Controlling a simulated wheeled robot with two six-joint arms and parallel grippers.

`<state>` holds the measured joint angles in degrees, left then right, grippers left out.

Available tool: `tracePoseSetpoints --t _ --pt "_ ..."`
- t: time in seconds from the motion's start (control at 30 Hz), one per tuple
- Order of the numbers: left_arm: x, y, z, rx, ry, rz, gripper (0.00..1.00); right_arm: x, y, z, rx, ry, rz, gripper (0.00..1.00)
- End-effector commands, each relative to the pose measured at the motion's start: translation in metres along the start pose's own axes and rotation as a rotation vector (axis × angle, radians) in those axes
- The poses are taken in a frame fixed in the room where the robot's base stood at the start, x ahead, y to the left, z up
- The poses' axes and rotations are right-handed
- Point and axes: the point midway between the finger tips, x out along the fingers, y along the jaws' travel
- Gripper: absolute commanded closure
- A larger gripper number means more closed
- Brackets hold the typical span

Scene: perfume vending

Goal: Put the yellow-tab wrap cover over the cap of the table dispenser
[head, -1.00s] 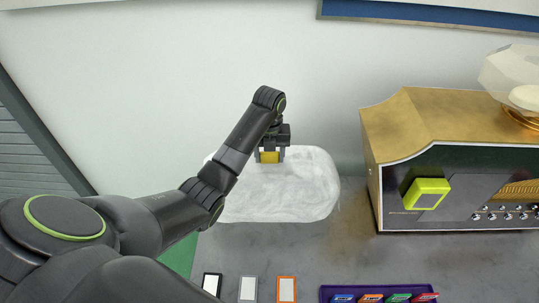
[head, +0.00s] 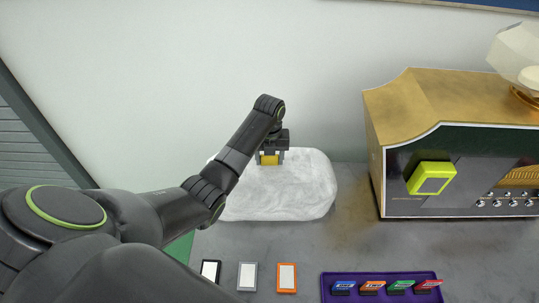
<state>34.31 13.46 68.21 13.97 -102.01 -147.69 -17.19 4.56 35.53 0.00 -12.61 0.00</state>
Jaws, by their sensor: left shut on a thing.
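The wrap cover is a white, wrinkled, rounded sheet (head: 285,197) left of the gold machine, with a yellow tab (head: 270,160) at its far edge. My left gripper (head: 271,158) points down and is shut on the yellow tab. Whether the cover hangs or rests on something underneath is not clear. No dispenser cap shows clearly; anything under the cover is hidden. My right gripper is out of view.
A gold machine (head: 440,95) with a lime-framed panel (head: 432,178) stands at right, with a pale faceted piece (head: 515,50) on top. A purple tray (head: 382,295) of coloured cards and several framed cards (head: 287,278) line the near edge. The white wall is behind.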

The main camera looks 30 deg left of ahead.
Motion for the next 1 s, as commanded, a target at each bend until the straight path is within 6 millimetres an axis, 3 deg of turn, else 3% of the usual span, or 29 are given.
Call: tracePoseSetpoints --t 0.33,0.37,0.53,0.83,1.0 --pt "0.002 0.0 0.0 0.0 0.0 0.0 0.84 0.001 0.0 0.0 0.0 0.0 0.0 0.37" --pt "0.002 0.0 0.0 0.0 0.0 0.0 0.45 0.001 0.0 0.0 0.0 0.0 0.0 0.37" --pt "0.002 0.0 0.0 0.0 0.0 0.0 0.22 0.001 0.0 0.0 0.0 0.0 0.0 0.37" --pt "0.001 0.0 0.0 0.0 0.0 0.0 0.2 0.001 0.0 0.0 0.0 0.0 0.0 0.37" --pt "-0.015 0.0 0.001 -0.001 -0.004 -0.001 0.2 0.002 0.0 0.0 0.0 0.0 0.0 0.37"
